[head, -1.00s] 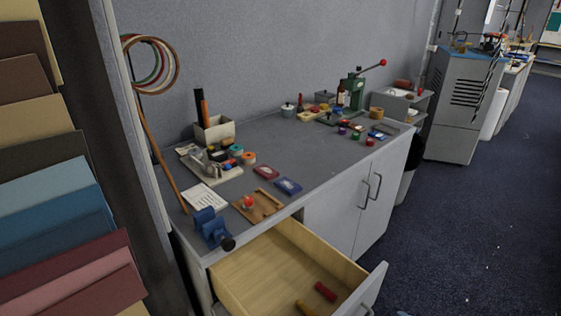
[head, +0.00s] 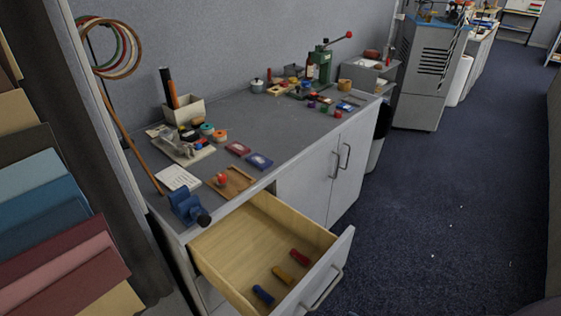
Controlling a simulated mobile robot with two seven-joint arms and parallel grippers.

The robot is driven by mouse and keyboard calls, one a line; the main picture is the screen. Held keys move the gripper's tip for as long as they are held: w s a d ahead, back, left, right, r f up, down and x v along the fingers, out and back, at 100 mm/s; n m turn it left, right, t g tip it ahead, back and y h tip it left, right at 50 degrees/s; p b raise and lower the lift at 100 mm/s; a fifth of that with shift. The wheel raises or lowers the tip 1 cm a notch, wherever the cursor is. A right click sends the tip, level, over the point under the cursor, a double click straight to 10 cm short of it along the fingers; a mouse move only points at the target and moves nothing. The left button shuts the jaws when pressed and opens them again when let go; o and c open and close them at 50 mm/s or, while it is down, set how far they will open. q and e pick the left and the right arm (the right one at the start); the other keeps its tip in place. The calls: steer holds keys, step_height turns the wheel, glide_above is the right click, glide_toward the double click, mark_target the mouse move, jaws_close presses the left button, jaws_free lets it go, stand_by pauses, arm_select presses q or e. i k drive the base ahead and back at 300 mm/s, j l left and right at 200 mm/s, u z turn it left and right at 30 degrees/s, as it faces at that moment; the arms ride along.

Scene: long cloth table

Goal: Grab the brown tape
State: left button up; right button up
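A tan-brown roll (head: 345,84), which looks like the brown tape, sits near the far right end of the grey bench top. It is small in the head view, and I cannot make out its details. Several smaller coloured rolls, among them an orange one (head: 219,136) and a teal one (head: 206,129), lie at the left end by a pale dispenser-like tray. Neither of my grippers is in view.
A drawer (head: 225,261) stands open at the bench front, holding red, yellow and blue cylinders. A blue vise (head: 187,206) is at the near corner. A green press (head: 321,66) stands left of the brown roll. Carpeted floor (head: 450,190) to the right is clear.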

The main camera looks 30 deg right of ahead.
mark_target(344, 85)
steer(key=z, duration=1)
